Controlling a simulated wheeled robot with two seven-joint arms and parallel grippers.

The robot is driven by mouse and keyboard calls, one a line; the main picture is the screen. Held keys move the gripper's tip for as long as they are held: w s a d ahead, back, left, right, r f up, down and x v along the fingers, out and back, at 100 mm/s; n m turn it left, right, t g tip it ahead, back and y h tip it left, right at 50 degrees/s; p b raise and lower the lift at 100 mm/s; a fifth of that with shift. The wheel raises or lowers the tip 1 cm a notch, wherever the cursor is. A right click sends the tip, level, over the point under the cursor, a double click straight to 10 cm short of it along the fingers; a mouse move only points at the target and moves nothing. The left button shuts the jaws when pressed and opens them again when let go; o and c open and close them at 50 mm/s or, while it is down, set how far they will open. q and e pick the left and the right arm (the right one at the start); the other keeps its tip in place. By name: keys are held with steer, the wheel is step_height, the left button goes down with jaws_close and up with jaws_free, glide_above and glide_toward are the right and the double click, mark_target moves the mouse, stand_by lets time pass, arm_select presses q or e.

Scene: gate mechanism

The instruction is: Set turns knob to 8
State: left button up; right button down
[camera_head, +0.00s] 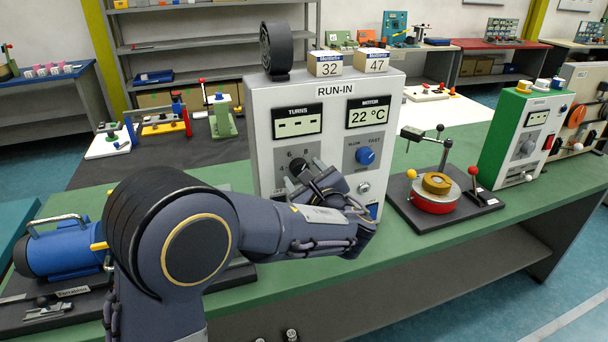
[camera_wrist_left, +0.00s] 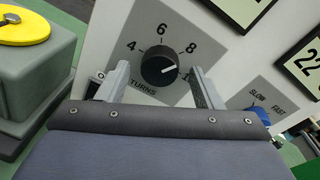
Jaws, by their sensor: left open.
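The black turns knob (camera_wrist_left: 160,66) sits on a grey dial plate (camera_wrist_left: 152,28) marked 4, 6, 8 and a partly hidden number starting with 1. Its white pointer line aims right, below the 8 and toward that number. The knob also shows in the head view (camera_head: 298,167) on the white RUN-IN box (camera_head: 262,120). My left gripper (camera_wrist_left: 160,69) is open, with one finger on each side of the knob. I cannot tell whether the fingers touch it. The TURNS display (camera_head: 297,123) shows only dashes. My right gripper is not in view.
The blue slow-fast knob (camera_head: 365,155) is right of the dial. A blue motor (camera_head: 62,250) stands left on the green bench (camera_head: 420,250). A stand with a red-based disc (camera_head: 432,204) and a green box (camera_head: 500,135) stand to the right.

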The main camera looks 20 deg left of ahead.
arm_select(q)
steer(key=b+v, duration=0.1)
steer(key=v, duration=0.6)
steer(key=shift+s+d, duration=0.1)
steer(key=s+a+f+n+g+h, duration=0.2)
steer(key=s+a+f+n+g, duration=0.3)
steer(key=s+a, duration=0.25)
steer(key=s+a+f+n+g+h, duration=0.1)
steer(key=s+a+f+n+g, duration=0.4)
steer(key=a, duration=0.3)
steer(key=s+d+f+n+h, duration=0.1)
steer(key=s+d+n+h, duration=0.2)
steer(key=s+n+h, duration=0.2)
steer(key=s+d+f+n+t+h, duration=0.1)
steer(key=s+d+n+h, duration=0.3)
steer(key=s+n, duration=0.6)
steer(key=shift+s+t+h, duration=0.3)
steer(key=shift+s+h, duration=0.65)
steer(key=shift+h, duration=0.05)
